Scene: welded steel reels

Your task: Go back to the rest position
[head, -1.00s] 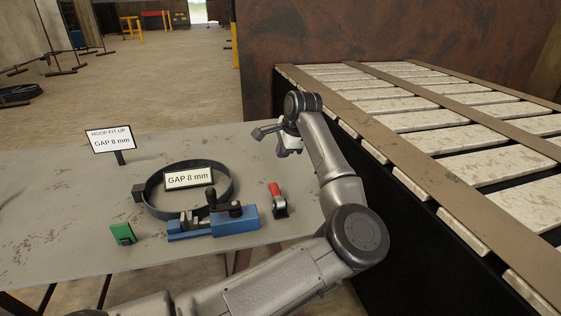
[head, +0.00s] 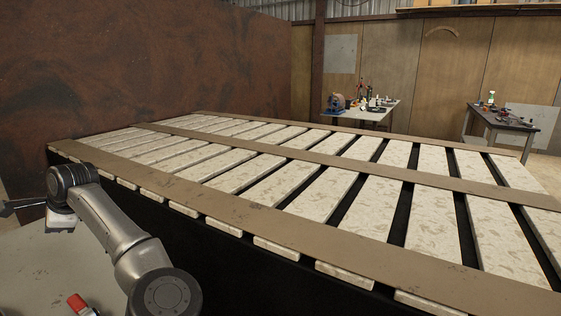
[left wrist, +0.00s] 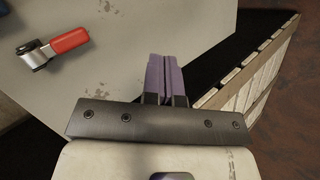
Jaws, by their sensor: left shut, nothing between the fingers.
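My right gripper is in neither view now.
A red-handled toggle clamp (left wrist: 60,45) lies on the table; it also shows at the bottom of the head view (head: 80,304). A long slatted bed (head: 330,195) stands right of my arm. A rusty wall (head: 150,70) rises behind it. Two benches stand far back.

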